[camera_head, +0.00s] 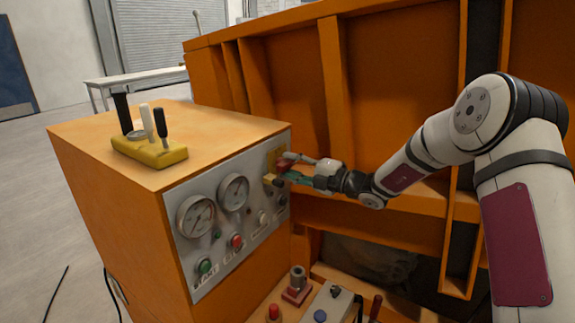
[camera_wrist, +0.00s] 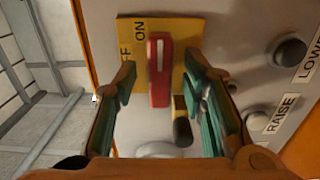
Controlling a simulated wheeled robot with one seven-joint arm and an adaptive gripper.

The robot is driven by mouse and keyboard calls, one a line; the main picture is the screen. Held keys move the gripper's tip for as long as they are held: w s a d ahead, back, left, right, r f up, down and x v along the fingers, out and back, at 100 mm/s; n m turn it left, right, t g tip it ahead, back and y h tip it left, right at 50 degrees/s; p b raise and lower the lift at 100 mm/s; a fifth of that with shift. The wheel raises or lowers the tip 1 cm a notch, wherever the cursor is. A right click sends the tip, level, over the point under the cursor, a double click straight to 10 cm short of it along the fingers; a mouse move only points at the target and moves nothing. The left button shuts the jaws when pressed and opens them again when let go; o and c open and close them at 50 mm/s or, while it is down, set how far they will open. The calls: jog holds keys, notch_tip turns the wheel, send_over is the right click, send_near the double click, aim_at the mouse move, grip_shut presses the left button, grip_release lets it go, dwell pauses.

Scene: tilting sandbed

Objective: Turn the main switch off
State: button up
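The main switch is a red handle (camera_wrist: 159,70) with a white line at its upper end, on a yellow plate (camera_wrist: 186,30) marked ON and OFF. In the wrist view the handle stands upright in the picture, its white-marked end beside ON; OFF is at left, partly covered by a finger. My gripper (camera_wrist: 162,72) is open, one teal-padded finger on each side of the handle, with visible gaps. In the head view my gripper (camera_head: 286,172) is at the panel's upper right corner and partly hides the red handle (camera_head: 286,161).
A short brass-and-dark cylinder (camera_wrist: 181,125) sticks out close to the right finger. The grey panel (camera_head: 207,257) also carries gauges (camera_head: 234,192), a red button (camera_head: 236,241) and a green button (camera_head: 205,266). An orange ribbed wall (camera_head: 385,75) stands behind my arm.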

jog(key=shift+x, duration=0.85)
jog(key=shift+c, duration=0.3)
grip_shut()
